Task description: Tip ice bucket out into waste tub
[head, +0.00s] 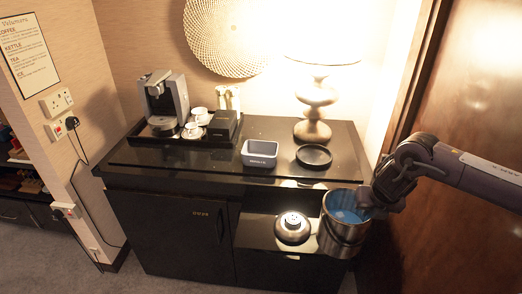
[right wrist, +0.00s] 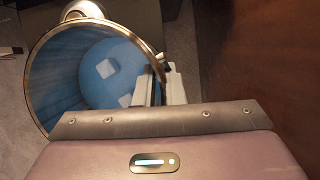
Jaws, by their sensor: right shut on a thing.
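The ice bucket (head: 334,236) is a silver metal pail with a blue inside, held about upright in front of the cabinet's right end. In the right wrist view the bucket (right wrist: 50,70) shows its open mouth, with a couple of pale ice cubes (right wrist: 105,68) on the blue bottom. My right gripper (head: 372,203) is shut on the bucket's right rim; one finger shows at the rim in the wrist view (right wrist: 158,88). The waste tub (head: 261,161) is a small grey open box with lettering on its front, on the counter up and left of the bucket. My left gripper is out of view.
A round black tray (head: 314,156) lies right of the tub, before a lit lamp (head: 313,100). A coffee machine (head: 166,100) and cups stand on a tray at left. A round silver piece (head: 292,228) sits on the open shelf beside the bucket. A brown door (head: 450,240) is close at right.

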